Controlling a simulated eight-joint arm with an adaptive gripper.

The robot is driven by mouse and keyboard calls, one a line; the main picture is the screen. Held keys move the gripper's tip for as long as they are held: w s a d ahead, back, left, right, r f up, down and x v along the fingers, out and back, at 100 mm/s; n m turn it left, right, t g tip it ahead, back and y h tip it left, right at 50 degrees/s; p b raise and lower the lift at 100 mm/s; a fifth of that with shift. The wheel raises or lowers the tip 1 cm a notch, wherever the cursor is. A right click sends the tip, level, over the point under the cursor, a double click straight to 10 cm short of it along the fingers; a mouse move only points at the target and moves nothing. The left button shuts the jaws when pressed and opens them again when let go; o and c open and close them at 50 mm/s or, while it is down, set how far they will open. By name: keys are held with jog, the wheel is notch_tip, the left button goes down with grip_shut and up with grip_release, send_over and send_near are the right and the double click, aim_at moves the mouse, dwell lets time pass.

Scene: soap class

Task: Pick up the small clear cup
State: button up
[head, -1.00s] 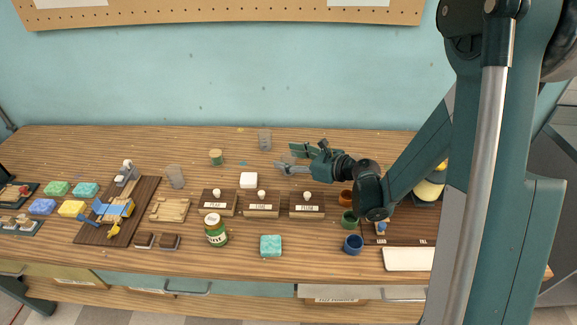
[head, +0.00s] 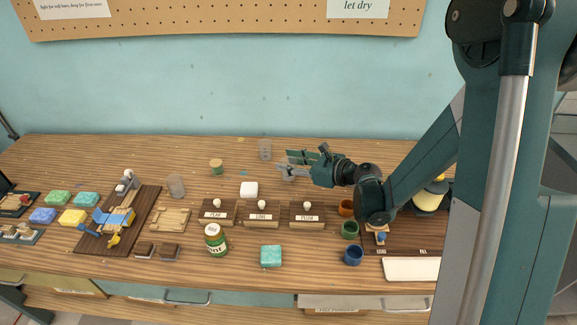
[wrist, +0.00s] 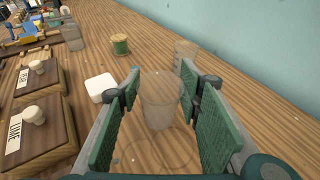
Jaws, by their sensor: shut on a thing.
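A small clear cup (wrist: 160,100) stands upright between the two green-padded fingers of my gripper (wrist: 160,112) in the wrist view. My gripper is shut on it. In the head view my gripper (head: 296,164) is over the back middle of the table, and the held cup is hard to make out there. A faint ring shows on the wood below the cup in the wrist view; I cannot tell whether the cup touches the table.
Another clear cup (head: 265,149) stands behind and left of my gripper. A further clear cup (head: 176,186) is at left. The wood by the wall is clear.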

notch_tip(320, 180, up, 8)
jog(key=p, duration=0.2)
jog(key=shift+f, duration=0.25)
dwell(0.8)
jog(key=shift+r, duration=2.65)
jog(key=w+d+p, duration=0.1)
jog(key=w+d, duration=0.6)
jog(key=d, duration=0.4)
jog(key=w+d, duration=0.8)
jog(key=d, duration=0.3)
jog(key=w+d+m+t+p, duration=0.1)
jog(key=w+d, duration=0.2)
jog(key=d, duration=0.7)
jog(key=w+d, duration=0.2)
jog(key=d, duration=0.9)
jog(key=shift+h, duration=0.4)
jog(key=shift+f, duration=2.5)
